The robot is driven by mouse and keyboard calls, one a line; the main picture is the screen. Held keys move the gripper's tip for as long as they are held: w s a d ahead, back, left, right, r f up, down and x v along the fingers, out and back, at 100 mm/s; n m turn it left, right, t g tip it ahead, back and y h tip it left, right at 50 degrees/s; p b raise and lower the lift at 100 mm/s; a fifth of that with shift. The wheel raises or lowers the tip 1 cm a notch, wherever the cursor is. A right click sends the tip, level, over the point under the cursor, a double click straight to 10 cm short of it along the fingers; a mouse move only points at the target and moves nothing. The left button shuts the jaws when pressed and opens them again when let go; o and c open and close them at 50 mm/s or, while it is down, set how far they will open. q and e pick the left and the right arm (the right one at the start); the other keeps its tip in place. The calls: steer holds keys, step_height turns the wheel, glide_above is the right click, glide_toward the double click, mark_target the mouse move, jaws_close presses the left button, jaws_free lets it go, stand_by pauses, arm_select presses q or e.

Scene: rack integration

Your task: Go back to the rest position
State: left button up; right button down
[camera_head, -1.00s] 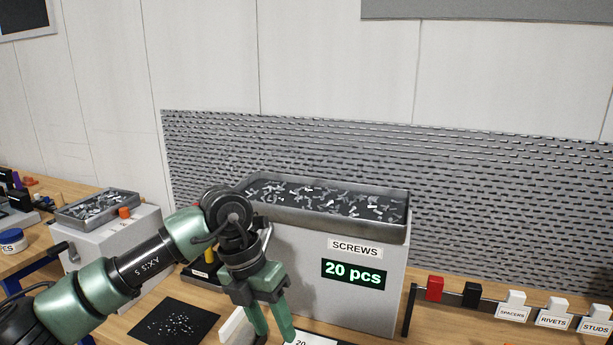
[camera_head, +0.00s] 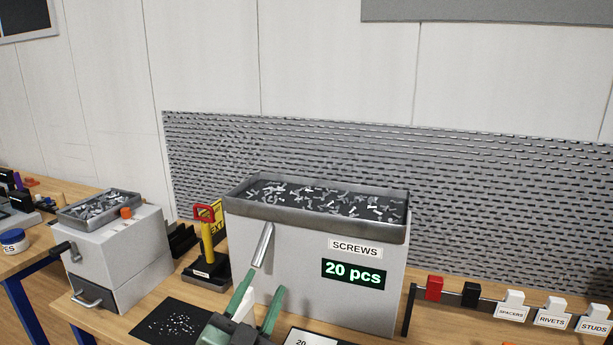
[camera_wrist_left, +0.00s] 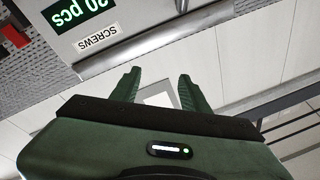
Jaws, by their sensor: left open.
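My left gripper (camera_head: 257,292) is low in the head view, in front of the grey screws dispenser (camera_head: 376,310). Its two green fingers are apart with nothing between them. In the left wrist view the fingers (camera_wrist_left: 160,88) are also spread and empty, with the dispenser's label and display (camera_wrist_left: 72,12) beyond them. The dispenser has a tray (camera_head: 232,208) of loose screws on top, a metal chute (camera_head: 262,245) on its front and a display reading 20 pcs. My right gripper is not in view.
A smaller grey box (camera_head: 120,262) with a tray stands at left. A red and yellow tool (camera_head: 206,238) stands in a black holder between the boxes. A black mat (camera_head: 172,324) with small parts lies in front. A rail with labelled clips (camera_head: 513,305) is at right.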

arm_select(q)
steer(key=s+a+f+n+g+y, duration=0.2)
steer(key=a+f, duration=0.1)
steer(key=f, duration=0.3)
steer(key=s+a+f+n+g+y, duration=0.2)
steer(key=a+f+n+y, duration=0.15)
steer(key=f, duration=0.25)
steer(key=s+a+f+n+g, duration=0.1)
steer(key=s+a+f+g, duration=0.2)
steer(key=s+f+g, duration=0.6)
steer(key=s+a+f+n+g, duration=0.1)
steer(key=s+a+f+g, duration=0.25)
steer(key=s+f, duration=0.95)
steer(key=s+f+g+b, duration=0.1)
steer(key=s+f, duration=0.2)
steer(key=f, duration=0.9)
steer(key=s+f, duration=0.2)
steer(key=f, duration=1.1)
steer(key=s+a+f+g+b, duration=0.1)
steer(key=s+a+f, duration=0.1)
steer(key=s+f, duration=1.3)
steer(key=shift+s+a+f, duration=0.25)
steer(key=shift+s+f, duration=0.1)
steer(key=shift+s, duration=0.35)
